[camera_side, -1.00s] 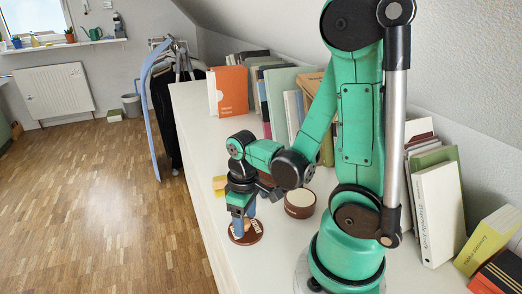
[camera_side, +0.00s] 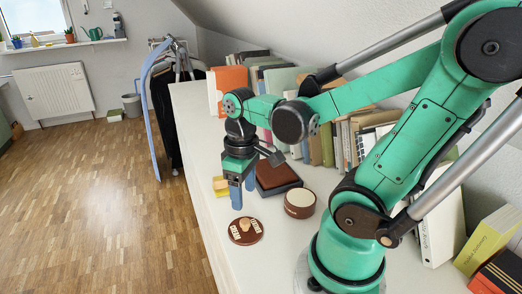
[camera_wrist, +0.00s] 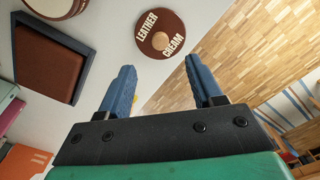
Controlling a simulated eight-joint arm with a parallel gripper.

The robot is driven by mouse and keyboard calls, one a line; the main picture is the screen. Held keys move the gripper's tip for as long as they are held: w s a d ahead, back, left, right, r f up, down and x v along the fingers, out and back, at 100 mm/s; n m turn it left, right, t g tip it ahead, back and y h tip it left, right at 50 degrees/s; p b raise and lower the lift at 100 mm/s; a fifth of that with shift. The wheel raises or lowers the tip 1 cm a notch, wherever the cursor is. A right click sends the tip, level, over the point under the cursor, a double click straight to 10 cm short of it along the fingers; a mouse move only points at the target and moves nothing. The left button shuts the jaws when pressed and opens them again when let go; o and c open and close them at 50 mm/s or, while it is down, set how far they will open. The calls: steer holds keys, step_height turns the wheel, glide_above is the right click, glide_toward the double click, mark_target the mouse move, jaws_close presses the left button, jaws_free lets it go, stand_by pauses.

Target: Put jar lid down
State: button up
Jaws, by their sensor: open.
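The jar lid (camera_side: 246,231) is a round brown disc with a pale knob and the words LEATHER CREAM. It lies flat on the white surface near its left edge. In the wrist view the lid (camera_wrist: 161,34) is beyond the fingertips, apart from them. My gripper (camera_side: 243,198) is open and empty, above and behind the lid; its two blue fingers (camera_wrist: 160,80) are spread wide. A round brown jar with a cream top (camera_side: 299,203) stands to the right of the lid.
A dark tray with a brown pad (camera_side: 277,178) lies behind the jar. A yellow object (camera_side: 220,186) is partly seen by the left edge. Books (camera_side: 355,140) line the wall. The white surface (camera_side: 222,222) drops off to the wooden floor (camera_side: 110,220).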

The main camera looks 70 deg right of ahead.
steer(key=w+a+r+t, duration=0.5)
steer(key=w+a+t, duration=0.1)
steer(key=t, duration=0.1)
stand_by(0.4)
